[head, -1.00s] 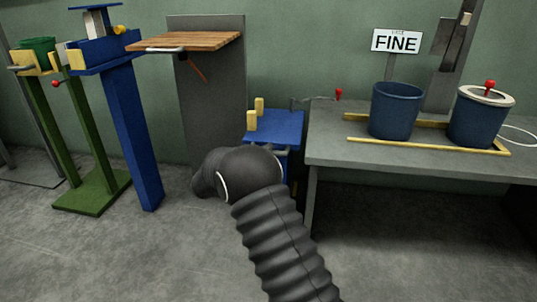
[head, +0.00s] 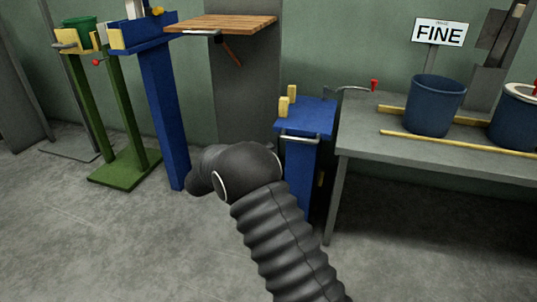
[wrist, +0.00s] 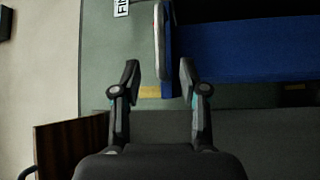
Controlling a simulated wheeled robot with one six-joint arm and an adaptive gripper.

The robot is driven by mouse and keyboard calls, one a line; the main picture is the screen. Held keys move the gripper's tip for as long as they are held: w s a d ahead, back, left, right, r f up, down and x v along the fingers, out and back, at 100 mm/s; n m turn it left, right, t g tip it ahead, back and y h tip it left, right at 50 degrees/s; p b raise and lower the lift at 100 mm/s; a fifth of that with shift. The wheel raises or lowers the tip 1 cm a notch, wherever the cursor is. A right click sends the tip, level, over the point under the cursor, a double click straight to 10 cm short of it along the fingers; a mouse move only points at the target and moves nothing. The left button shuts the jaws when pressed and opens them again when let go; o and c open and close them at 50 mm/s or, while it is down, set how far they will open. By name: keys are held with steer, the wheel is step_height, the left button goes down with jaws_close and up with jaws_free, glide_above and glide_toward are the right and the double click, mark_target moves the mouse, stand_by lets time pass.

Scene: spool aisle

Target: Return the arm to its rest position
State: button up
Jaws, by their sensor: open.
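My arm (head: 280,240) reaches up from the bottom of the head view, covered in a dark ribbed sleeve and bent to the left at a rounded joint. My gripper is hidden behind it there. In the wrist view my gripper (wrist: 158,80) shows two dark fingers spread apart, with nothing held between them. Beyond the fingertips is a blue stand (wrist: 240,50) with a pale bar (wrist: 160,40). I cannot tell from the wrist view how far the fingers are from the bar.
A blue stand (head: 308,112) with a handle is right of my arm. A grey bench (head: 460,150) holds blue buckets (head: 434,105) by a FINE sign (head: 439,32). A wooden shelf (head: 225,24), a tall blue post (head: 163,110) and a green stand (head: 125,168) are left. Floor at left front is clear.

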steer(key=s+d+f+n+g+y, duration=0.2)
steer(key=s+f+n+g+y, duration=0.15)
steer(key=f, duration=0.55)
steer(key=s+d+g+y+p, duration=0.1)
steer(key=s+d+g+y, duration=0.3)
steer(key=s, duration=0.7)
steer(key=s+d+r+m+t+y+p, duration=0.2)
steer(key=s+d+r+m+y+p, duration=0.1)
steer(key=s+r, duration=1)
steer(key=s+d+r+m+t+y+p, duration=0.2)
steer(key=s+d+r+m+y+p, duration=0.2)
steer(key=s+r+y, duration=0.3)
steer(key=s+d+r+p, duration=0.1)
steer(key=s+r, duration=0.4)
steer(key=s, duration=0.1)
steer(key=shift+d+r, duration=0.35)
steer(key=shift+d, duration=0.05)
